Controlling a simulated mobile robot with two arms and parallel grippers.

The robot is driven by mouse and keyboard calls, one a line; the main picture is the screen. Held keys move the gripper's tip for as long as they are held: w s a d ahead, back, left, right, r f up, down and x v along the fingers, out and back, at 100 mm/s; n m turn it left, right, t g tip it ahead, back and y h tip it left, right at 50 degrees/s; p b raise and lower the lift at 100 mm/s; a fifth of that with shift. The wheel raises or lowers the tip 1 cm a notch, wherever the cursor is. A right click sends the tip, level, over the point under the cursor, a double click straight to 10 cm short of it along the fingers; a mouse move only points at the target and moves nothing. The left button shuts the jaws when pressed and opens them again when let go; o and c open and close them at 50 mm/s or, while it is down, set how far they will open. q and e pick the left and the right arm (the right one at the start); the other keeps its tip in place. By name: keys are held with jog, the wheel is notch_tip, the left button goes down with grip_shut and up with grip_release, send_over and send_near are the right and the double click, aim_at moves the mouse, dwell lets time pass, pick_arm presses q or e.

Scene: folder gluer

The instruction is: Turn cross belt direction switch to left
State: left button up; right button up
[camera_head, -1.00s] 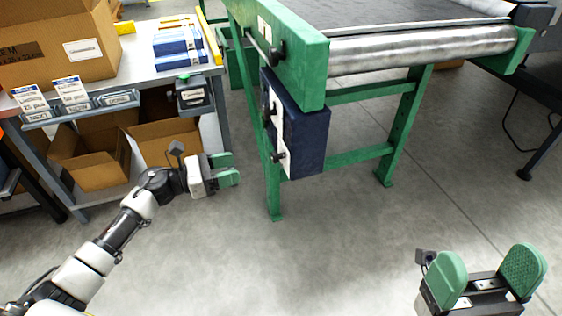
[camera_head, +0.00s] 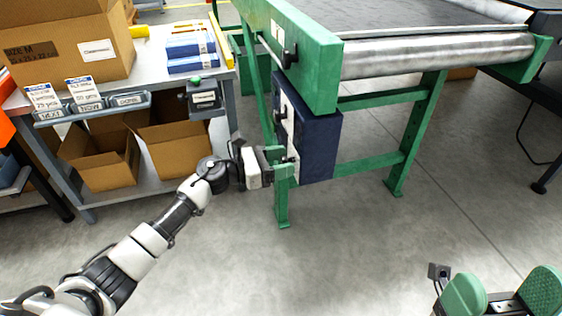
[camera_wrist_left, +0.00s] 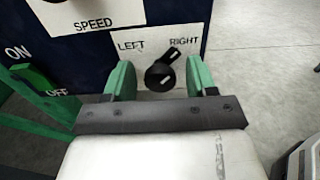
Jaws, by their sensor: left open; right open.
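The cross belt direction switch (camera_wrist_left: 161,74) is a black rotary knob on a white panel, under the labels LEFT and RIGHT. In the left wrist view its handle tilts up and to the right, toward RIGHT. My left gripper (camera_wrist_left: 160,80) is open, with one green finger on each side of the knob; I cannot tell whether they touch it. In the head view my left gripper (camera_head: 281,166) is at the lower part of the dark blue control box (camera_head: 318,140) and hides the switch partly. My right gripper (camera_head: 505,293) is open and empty at the lower right.
The green conveyor frame (camera_head: 410,135) stands around the box. A grey packing table (camera_head: 140,95) with cartons is at left. The floor in front is clear.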

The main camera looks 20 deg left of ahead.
pick_arm(q)
jog(key=shift+c, duration=0.5)
jog(key=c, duration=0.8)
